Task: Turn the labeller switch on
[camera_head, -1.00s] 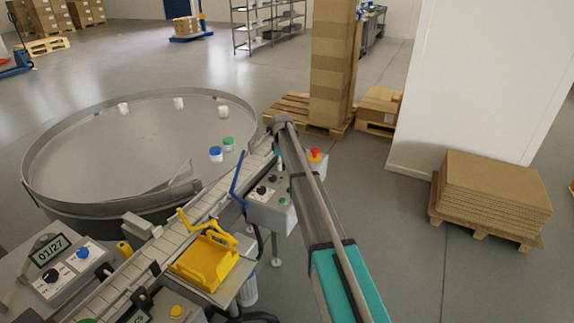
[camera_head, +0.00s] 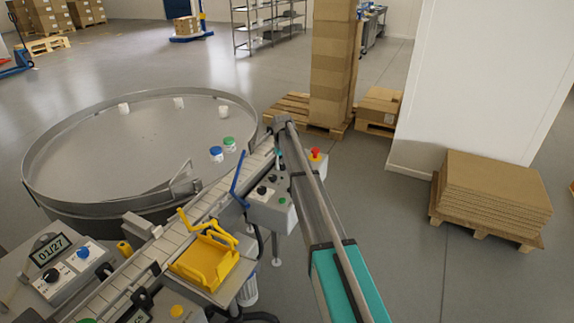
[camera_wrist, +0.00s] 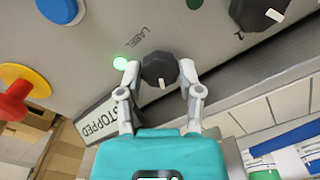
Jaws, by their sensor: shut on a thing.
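The labeller switch (camera_wrist: 159,67) is a black round knob with a white pointer mark, beside the partly readable "LABEL" lettering on a grey panel. In the wrist view its pointer aims down, slightly right, toward my gripper. A small green lamp (camera_wrist: 120,63) glows just left of it. My gripper (camera_wrist: 158,74) is shut on the knob, one finger on each side. In the head view the grey control box (camera_head: 268,212) stands beside the conveyor, and my arm covers part of it; the fingers cannot be made out there.
A "STOPPED" plate (camera_wrist: 97,118) lies near the left finger. A yellow tray (camera_head: 205,262) and round table (camera_head: 100,165) stand left.

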